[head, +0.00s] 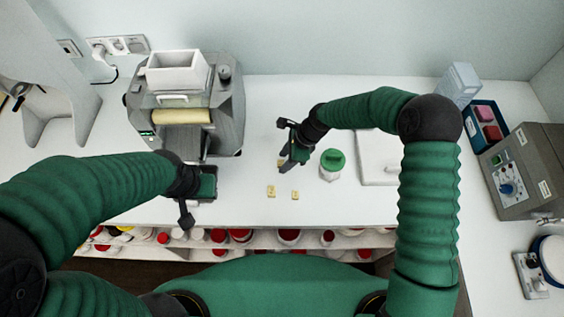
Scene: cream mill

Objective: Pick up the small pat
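Small pale-yellow pats lie on the white worktop in the head view. One pat (271,191) and a slightly smaller-looking pat (295,195) lie side by side in front of my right gripper. Another yellowish piece (281,163) shows at the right gripper's lower finger, partly hidden by it. My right gripper (286,143) is above the worktop with its two fingers apart; I see nothing between them. My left gripper (198,203) is near the front edge of the worktop, in front of the grey machine, with its fingers apart and nothing seen between them.
A grey machine (222,112) with a white hopper (177,72) and a yellow roller stands behind the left gripper. A green-lidded jar (332,160) stands right of the pats. A white board (376,160), a blue tray (476,112) and a grey control box (520,175) are further right.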

